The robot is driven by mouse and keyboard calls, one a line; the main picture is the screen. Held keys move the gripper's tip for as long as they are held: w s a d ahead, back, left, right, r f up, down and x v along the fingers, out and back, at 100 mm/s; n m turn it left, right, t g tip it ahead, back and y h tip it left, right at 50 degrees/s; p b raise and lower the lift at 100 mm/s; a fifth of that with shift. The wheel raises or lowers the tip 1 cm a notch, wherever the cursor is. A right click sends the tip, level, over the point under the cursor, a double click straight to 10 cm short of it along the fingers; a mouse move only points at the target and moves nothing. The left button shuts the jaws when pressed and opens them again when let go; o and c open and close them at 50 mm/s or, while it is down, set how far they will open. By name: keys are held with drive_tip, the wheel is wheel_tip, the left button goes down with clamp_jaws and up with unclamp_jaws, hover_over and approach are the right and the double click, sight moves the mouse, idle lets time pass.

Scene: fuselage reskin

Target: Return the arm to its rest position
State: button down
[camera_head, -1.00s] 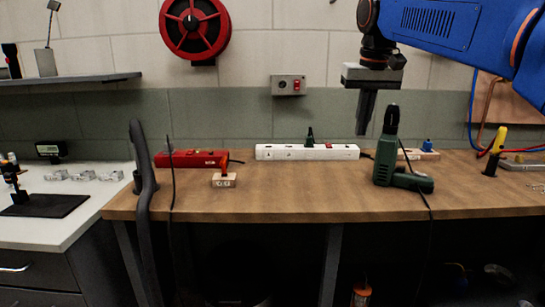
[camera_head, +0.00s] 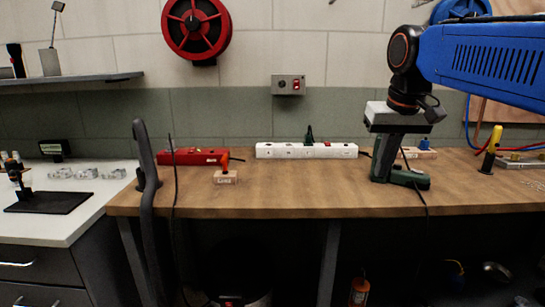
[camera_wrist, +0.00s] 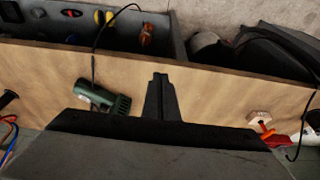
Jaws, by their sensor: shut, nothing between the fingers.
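My gripper shows in the wrist view (camera_wrist: 160,78) with its two dark fingers together and nothing between them. In the head view my gripper's grey body (camera_head: 404,117) hangs at the right, over the workbench (camera_head: 300,188). Its fingers are hard to tell from the green hand tool (camera_head: 384,160) there. That tool lies in the wrist view (camera_wrist: 103,97) to the left of my fingers. I cannot tell from these views how high my fingers are above the bench. My blue arm reaches in from the upper right.
A red power strip (camera_head: 192,157), a white power strip (camera_head: 307,151) and a small wooden block (camera_head: 225,178) are on the bench. A grey hose (camera_head: 145,190) rises at its left end. A yellow-handled tool (camera_head: 491,150) stands at the right. The bench's middle front is clear.

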drive_tip(key=s+d+f, duration=0.1)
drive_tip(key=s+f, duration=0.9)
drive_tip(key=f, duration=0.2)
drive_tip(key=s+d+f+t, duration=0.1)
drive_tip(key=s+d+f, duration=0.1)
drive_tip(key=s+f, duration=0.8)
wheel_tip(320, 180, down, 3)
drive_tip(key=shift+d+r, duration=0.15)
drive_tip(key=shift+d, duration=0.15)
